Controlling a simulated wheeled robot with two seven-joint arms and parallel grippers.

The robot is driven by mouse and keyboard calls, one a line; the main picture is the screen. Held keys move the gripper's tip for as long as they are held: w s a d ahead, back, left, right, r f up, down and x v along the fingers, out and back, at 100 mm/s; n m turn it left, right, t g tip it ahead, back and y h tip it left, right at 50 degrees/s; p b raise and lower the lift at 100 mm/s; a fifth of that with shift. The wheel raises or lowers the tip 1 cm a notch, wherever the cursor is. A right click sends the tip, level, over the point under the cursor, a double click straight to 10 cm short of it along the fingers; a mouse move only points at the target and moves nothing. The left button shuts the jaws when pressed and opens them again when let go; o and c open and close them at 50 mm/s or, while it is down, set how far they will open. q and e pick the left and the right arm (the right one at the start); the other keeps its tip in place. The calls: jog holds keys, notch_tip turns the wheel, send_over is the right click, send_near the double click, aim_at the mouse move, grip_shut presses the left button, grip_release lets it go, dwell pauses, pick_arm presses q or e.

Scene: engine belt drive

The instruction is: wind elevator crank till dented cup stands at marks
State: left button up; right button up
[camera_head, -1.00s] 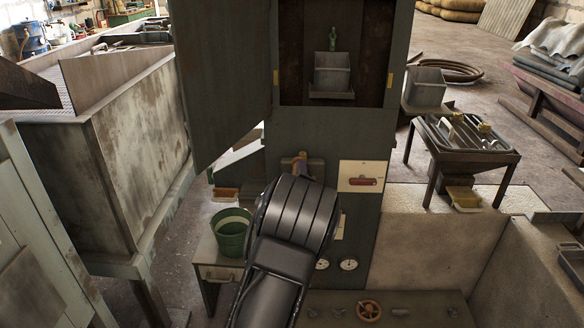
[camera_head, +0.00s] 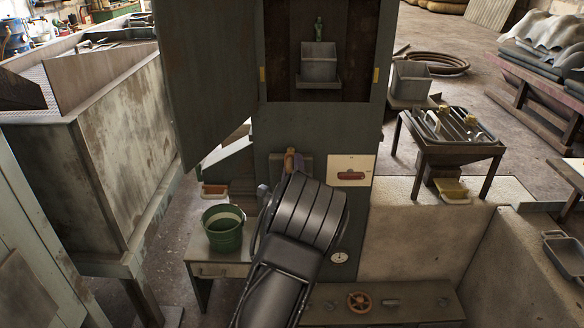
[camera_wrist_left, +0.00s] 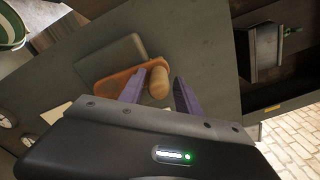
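A grey cup (camera_head: 319,62) stands on a small ledge inside the open elevator shaft, a green piece behind its rim. I cannot make out a dent. Yellow marks show on the left (camera_head: 262,75) and right (camera_head: 376,75) edges of the opening, roughly level with the cup's lower part. The crank has an orange arm (camera_wrist_left: 108,88) and a wooden knob (camera_wrist_left: 158,82); in the head view the knob (camera_head: 289,160) shows just above my black wrist. My left gripper (camera_wrist_left: 158,90) has its purple fingers apart, on either side of the knob, with gaps visible. My right gripper is out of view.
A cabinet door (camera_head: 205,80) hangs open at the left of the shaft. A green bucket (camera_head: 224,230) stands on a small bench. A second grey bin (camera_head: 411,82) and a tool table (camera_head: 450,150) are at the right. A red handwheel (camera_head: 359,301) sits low in front.

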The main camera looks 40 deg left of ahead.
pick_arm(q)
jog(key=shift+o, duration=0.4)
jog(key=shift+s, duration=0.1)
jog(key=v, duration=0.7)
jog(key=shift+s+d, duration=0.2)
jog(key=shift+s, duration=0.1)
